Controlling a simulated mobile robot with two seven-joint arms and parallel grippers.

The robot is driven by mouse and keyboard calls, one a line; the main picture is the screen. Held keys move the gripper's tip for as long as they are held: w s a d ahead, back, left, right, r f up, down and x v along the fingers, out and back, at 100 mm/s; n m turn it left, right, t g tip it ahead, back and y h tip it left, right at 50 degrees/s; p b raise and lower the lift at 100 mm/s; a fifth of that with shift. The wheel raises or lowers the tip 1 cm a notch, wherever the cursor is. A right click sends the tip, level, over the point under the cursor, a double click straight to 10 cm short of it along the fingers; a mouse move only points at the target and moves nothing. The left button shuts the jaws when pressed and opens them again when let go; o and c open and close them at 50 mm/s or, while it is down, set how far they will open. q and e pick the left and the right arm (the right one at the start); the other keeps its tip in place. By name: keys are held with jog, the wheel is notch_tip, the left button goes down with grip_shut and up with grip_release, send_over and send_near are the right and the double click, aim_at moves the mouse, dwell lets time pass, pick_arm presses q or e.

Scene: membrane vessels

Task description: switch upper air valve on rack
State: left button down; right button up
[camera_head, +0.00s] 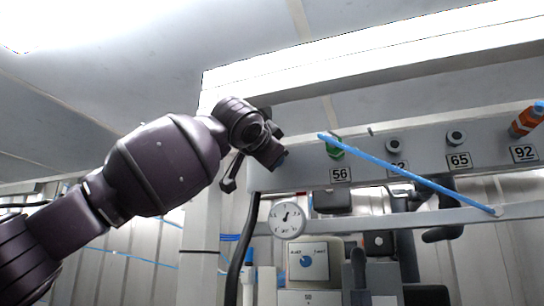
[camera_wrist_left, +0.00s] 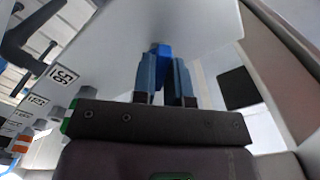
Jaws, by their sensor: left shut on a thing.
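A light grey rack beam (camera_head: 380,172) runs across the head view with fittings and number plates. My left gripper (camera_head: 272,153) is at the left end of this beam, and its fingertips are hard to make out there. In the left wrist view my two fingers (camera_wrist_left: 165,85) are shut on a small blue part (camera_wrist_left: 161,49), which I take to be the upper air valve's handle. The rest of the valve is hidden behind the fingers and the gripper body. My right gripper is not in view.
A blue rod (camera_head: 410,175) slants across the beam beside a green fitting (camera_head: 334,147). A round gauge (camera_head: 287,219) and a box with a blue knob (camera_head: 307,262) are below. An orange fitting (camera_head: 524,121) is at far right. A black hose (camera_head: 240,255) hangs under the beam's left end.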

pick_arm(q)
jog(key=c, duration=1.1)
grip_release()
jog(key=shift+c, duration=0.2)
jog(key=b+v, duration=0.3)
jog(key=v, duration=0.7)
jog(key=shift+s+a+b, duration=0.15)
jog(key=shift+s+b, duration=0.2)
jog(key=shift+s, duration=0.05)
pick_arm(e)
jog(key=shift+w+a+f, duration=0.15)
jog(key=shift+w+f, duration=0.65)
